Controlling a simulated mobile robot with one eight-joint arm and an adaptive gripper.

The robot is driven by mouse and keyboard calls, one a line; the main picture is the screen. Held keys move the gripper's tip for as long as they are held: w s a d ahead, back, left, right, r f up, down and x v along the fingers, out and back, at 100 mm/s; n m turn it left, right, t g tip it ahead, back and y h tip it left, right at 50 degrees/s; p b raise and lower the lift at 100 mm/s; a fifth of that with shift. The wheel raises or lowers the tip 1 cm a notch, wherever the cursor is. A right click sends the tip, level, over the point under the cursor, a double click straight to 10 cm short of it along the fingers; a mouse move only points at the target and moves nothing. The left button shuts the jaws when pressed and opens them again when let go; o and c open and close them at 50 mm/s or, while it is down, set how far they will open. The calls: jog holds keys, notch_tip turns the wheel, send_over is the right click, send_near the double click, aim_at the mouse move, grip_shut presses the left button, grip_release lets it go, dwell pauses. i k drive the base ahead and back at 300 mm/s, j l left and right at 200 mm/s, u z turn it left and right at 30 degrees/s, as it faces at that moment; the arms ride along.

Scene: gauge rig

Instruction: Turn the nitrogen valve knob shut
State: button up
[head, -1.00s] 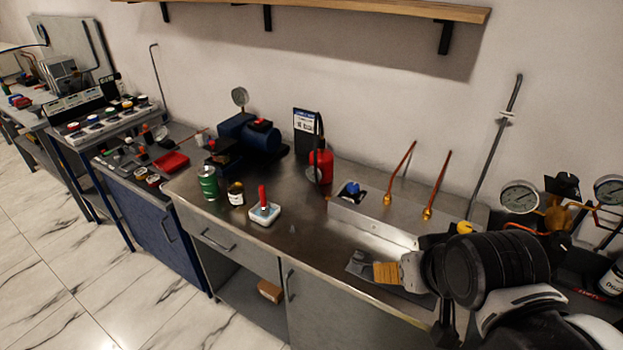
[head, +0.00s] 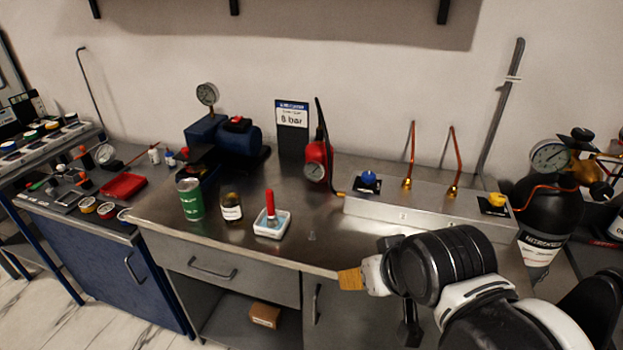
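A yellow knob (head: 496,199) sits on the right end of the low metal box, and a blue knob (head: 369,178) sits on its left part. A dark cylinder labelled nitrogen (head: 541,240) stands right of the bench, with a black handwheel (head: 582,133) by its gauge. I cannot tell which of these is the nitrogen valve knob. My gripper (head: 352,280) is at the end of my arm, over the bench's front edge, left of and nearer than the yellow knob, apart from all knobs. Its fingers are not clear, so open or shut does not show.
Two copper pipes (head: 409,158) rise from the metal box (head: 425,215). A red gauge device (head: 317,160), white tray with a red-handled tool (head: 271,222), brown jar (head: 232,207) and green can (head: 190,199) stand on the bench. A grey pipe (head: 500,110) runs up the wall.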

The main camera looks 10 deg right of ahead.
aim_at(581, 134)
jog(key=z, duration=1.75)
